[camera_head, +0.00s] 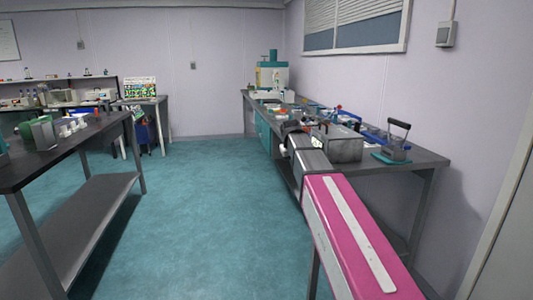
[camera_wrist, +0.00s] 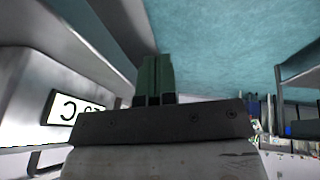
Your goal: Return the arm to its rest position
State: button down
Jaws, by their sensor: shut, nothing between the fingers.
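My arm reaches forward from the lower right of the head view over the floor beside the right-hand bench (camera_head: 425,160). In the wrist view, my gripper (camera_wrist: 155,62) shows as two greenish fingers side by side, shut with nothing between them. The fingers stand out against a grey metal surface and the teal floor. In the head view the fingertips are too small and covered to make out.
A grey metal box (camera_head: 338,145) and a teal-based device with a black handle (camera_head: 394,150) stand on the right bench. A teal and white machine (camera_head: 272,78) stands at its far end. A display panel (camera_wrist: 75,108) is close left in the wrist view. The middle floor (camera_head: 185,195) is clear.

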jog(key=s+d+f+m+g, duration=0.1)
jog(key=s+d+f+g, duration=0.1)
jog(key=s+f, duration=1.1)
jog(key=s+d+f+m+g+y, duration=0.1)
jog(key=s+d+f, duration=0.4)
jog(key=s+f, duration=0.9)
notch_tip(320, 180, down, 4)
jog(key=shift+s+d+r+m+g+y, duration=0.1)
jog(key=shift+s+d+m+g+y, duration=0.15)
jog(key=shift+m+g, duration=0.35)
